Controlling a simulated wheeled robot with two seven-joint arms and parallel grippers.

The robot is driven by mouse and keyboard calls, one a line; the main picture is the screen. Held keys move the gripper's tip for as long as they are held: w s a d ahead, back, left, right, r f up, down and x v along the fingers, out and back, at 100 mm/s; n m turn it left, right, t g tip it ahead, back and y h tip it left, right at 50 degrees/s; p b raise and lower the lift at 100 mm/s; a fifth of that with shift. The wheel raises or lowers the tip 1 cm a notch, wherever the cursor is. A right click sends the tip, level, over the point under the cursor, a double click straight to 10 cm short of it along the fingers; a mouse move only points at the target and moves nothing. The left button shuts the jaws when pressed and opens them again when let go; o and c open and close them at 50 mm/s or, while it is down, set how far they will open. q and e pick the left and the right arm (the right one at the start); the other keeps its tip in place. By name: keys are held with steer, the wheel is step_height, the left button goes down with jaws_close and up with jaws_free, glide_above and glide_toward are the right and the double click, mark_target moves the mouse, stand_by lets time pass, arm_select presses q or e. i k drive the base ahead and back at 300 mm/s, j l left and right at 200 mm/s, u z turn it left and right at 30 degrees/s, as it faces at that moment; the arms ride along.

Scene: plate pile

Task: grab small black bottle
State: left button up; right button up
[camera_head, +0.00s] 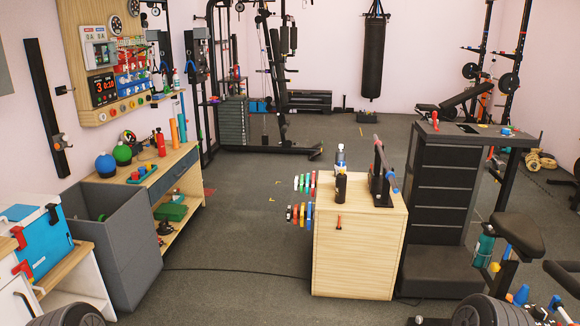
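A small black bottle (341,187) stands upright at the front left of the top of a light wooden cabinet (352,262), in the head view right of centre. A clear bottle with a pale cap (340,155) stands just behind it and is partly hidden by it. Neither of my grippers shows in this view.
A black stand with a blue-and-red part (382,175) is right of the bottle on the cabinet top. A tall black drawer unit (440,190) stands to the right. Open floor (240,240) lies to the left.

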mark_target(340, 193)
steer(key=i+z, duration=0.2)
steer(key=i, duration=0.35)
steer(key=i+z, duration=0.2)
steer(key=i, duration=0.3)
steer(key=i+z, duration=0.2)
steer(key=i, duration=0.35)
steer(key=i+j+z, duration=0.25)
steer(key=i, duration=0.25)
steer(key=i+l, duration=0.9)
steer(key=i+z, duration=0.05)
steer(key=i, duration=0.05)
